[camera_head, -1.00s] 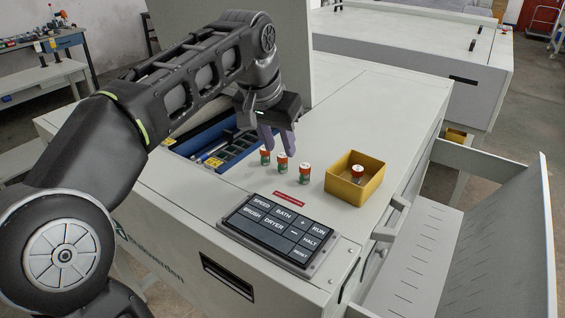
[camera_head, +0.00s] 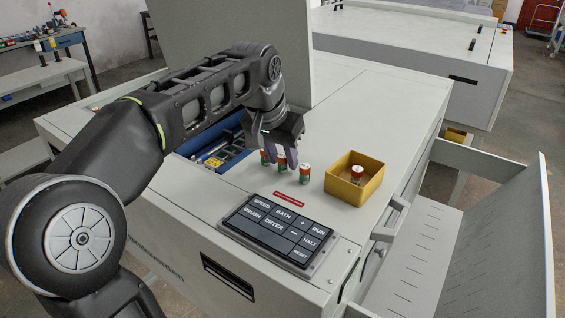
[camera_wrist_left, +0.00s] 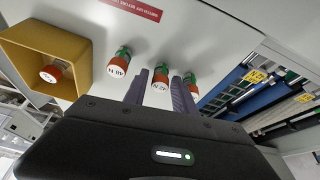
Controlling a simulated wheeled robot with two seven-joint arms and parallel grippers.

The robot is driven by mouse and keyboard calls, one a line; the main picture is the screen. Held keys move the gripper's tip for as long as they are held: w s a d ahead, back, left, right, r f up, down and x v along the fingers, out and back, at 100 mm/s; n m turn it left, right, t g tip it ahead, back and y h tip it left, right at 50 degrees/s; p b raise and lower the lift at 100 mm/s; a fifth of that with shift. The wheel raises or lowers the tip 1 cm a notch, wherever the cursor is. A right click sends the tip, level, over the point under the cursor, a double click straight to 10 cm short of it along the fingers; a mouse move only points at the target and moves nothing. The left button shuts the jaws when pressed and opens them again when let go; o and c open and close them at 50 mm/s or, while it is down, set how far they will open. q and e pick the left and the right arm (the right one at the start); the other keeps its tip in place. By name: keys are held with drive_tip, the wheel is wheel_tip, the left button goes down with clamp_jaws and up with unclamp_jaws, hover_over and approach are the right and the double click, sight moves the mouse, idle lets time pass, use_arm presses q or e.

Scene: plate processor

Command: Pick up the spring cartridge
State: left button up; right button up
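Three small spring cartridges with red-orange, green and white bands stand upright in a row on the grey machine top: a left one (camera_head: 264,158), a middle one (camera_head: 281,163) and a right one (camera_head: 304,174). Another cartridge (camera_head: 357,173) stands in the yellow box (camera_head: 343,184). My left gripper (camera_head: 282,151) is open and lowered over the middle cartridge. In the left wrist view the middle cartridge (camera_wrist_left: 160,80) shows between the two fingers (camera_wrist_left: 158,92), with gaps on both sides. Contact cannot be told. The labels are hard to read. My right gripper is not in view.
A keypad panel (camera_head: 277,231) lies in front of the cartridges, behind it a red label strip (camera_head: 289,199). A blue-lined recess (camera_head: 228,153) with small parts opens left of the row. A tall grey housing (camera_head: 240,30) stands behind the arm. The top right of the yellow box is clear.

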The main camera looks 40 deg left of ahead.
use_arm(q)
drive_tip(key=shift+c, duration=0.4)
clamp_jaws()
